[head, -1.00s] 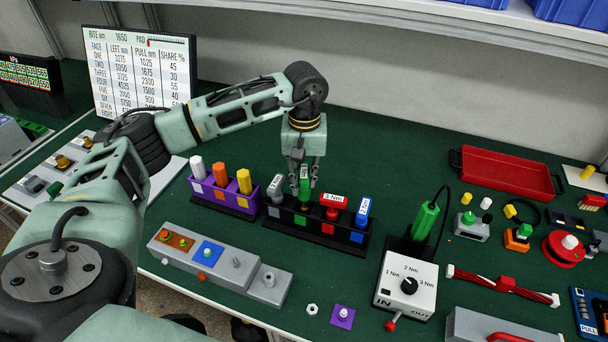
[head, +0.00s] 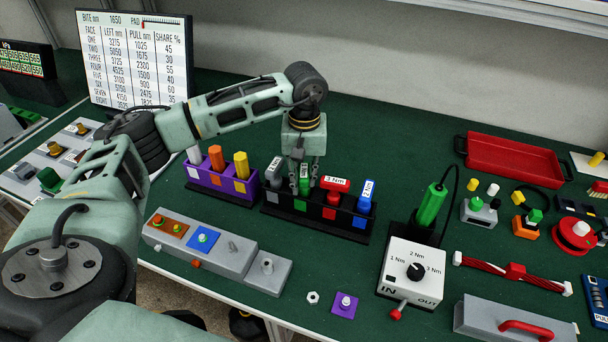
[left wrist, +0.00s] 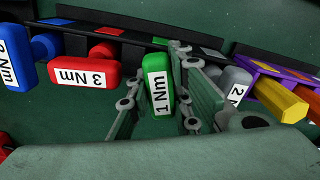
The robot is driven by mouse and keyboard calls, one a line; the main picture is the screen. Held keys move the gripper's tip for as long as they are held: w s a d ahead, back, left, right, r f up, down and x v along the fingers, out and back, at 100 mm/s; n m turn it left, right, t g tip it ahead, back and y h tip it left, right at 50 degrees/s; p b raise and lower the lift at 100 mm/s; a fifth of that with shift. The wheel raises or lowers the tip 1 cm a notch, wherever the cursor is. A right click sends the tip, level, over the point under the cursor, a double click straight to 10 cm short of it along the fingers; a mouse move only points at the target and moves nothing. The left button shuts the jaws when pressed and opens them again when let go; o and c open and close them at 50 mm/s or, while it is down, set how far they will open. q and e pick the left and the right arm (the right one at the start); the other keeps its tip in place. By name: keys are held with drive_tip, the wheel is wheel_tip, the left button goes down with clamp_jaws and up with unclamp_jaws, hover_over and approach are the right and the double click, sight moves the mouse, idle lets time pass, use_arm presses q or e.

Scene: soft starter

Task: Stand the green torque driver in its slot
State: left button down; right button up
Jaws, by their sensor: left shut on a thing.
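The green torque driver (head: 304,184), labelled 1 Nm, stands roughly upright between the fingers of my left gripper (head: 304,174). It also shows in the left wrist view (left wrist: 158,84), with finger pads (left wrist: 200,95) on both sides. My left gripper is shut on it, above the black rack (head: 268,208). The driver is over the rack's green-marked slot (head: 300,205), between the grey and red drivers. Its lower end is hidden by the rack and fingers, so I cannot tell how deep it sits. My right gripper is not in view.
Beside it stand the grey driver (head: 274,175), red 3 Nm driver (head: 334,188) and blue driver (head: 366,196). A purple rack (head: 210,182) is at left. A corded green tool (head: 431,205) stands behind a white dial box (head: 411,275). The mat behind the rack is clear.

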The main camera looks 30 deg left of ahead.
use_arm(q)
drive_tip(key=shift+f+b, duration=0.3)
drive_tip(key=shift+b, duration=0.05)
idle(0.4)
drive_tip(key=c, duration=1.5)
unclamp_jaws()
wheel_tip(320, 180, up, 12)
drive_tip(key=shift+r, duration=0.1)
